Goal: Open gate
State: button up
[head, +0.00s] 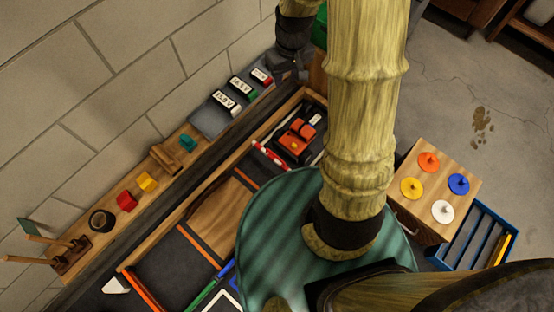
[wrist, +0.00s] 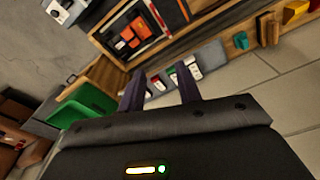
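A red-and-white striped gate bar (head: 270,157) lies low across the track, beside an orange toy car (head: 296,138). In the wrist view the car (wrist: 133,35) is near the top, with a red-and-white strip (wrist: 155,14) next to it that looks like the bar. My gripper (wrist: 161,75) shows two dark fingers spread apart with nothing between them. In the head view the dark gripper end (head: 289,62) is at the top, near the far end of the wall-side shelf, apart from the bar. Its fingertips are hard to make out there.
Labelled blocks (head: 223,99) stand on a grey plate along the wall. A wooden shelf carries coloured blocks (head: 127,201) and a dark cup (head: 102,220). A wooden box with coloured discs (head: 442,210) is at right. A green bin (wrist: 82,107) is left of my fingers.

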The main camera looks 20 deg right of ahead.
jog(key=n+g+b, duration=0.1)
jog(key=n+b, duration=0.1)
jog(key=b, duration=1.2)
send_over(276, 156)
jog(key=s+d, duration=0.2)
notch_tip(276, 156, down, 24)
jog(key=w+f+n+b, duration=0.1)
jog(key=f+b, duration=0.5)
jog(key=f, duration=0.6)
jog(key=w+d+f+n+g+y+b, duration=0.1)
jog(key=w+f+b, duration=0.2)
jog(key=f+b, duration=0.4)
notch_tip(276, 156, down, 6)
jog(key=shift+d+f+b, duration=0.1)
jog(key=shift+d+b, duration=0.1)
jog(key=shift+b, duration=0.1)
jog(key=a+f+b, duration=0.1)
jog(key=f+b, duration=0.2)
jog(key=f, duration=0.2)
jog(key=s+a+f+b, duration=0.1)
jog(key=f+b, duration=0.1)
jog(key=f, duration=0.4)
jog(key=f+b, duration=0.3)
jog(key=f, duration=0.3)
jog(key=shift+s+a+b, duration=0.3)
jog(key=shift+s+a, duration=0.05)
jog(key=shift+a, duration=0.05)
grip_shut()
